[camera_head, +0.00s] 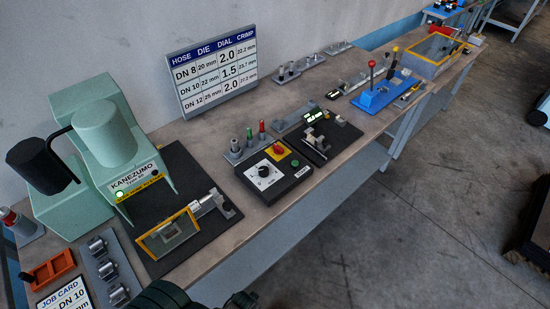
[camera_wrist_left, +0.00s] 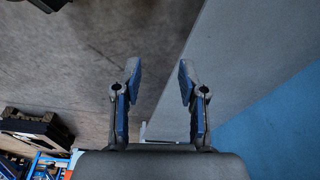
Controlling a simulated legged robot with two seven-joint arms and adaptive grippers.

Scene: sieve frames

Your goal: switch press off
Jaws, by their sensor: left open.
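The green press (camera_head: 103,135), labelled KANEZUMO, stands at the left of the bench, with a small lit green lamp (camera_head: 120,194) on its front. A black control box (camera_head: 270,178) sits to its right. On the box are a white dial (camera_head: 264,172), a red knob on a yellow plate (camera_head: 278,149) and a green button (camera_head: 295,162). The knob's exact setting is too small to read. My left gripper (camera_wrist_left: 158,80) is open and empty in the left wrist view, with no switch near its fingers. A dark part of mine shows at the bottom of the head view. My right gripper does not show.
A job card (camera_head: 65,296), metal fittings (camera_head: 104,261) and an orange holder (camera_head: 48,270) crowd the left corner. A settings board (camera_head: 216,73) stands behind. A blue lever tool (camera_head: 380,91) is further right. The bench front edge is clear.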

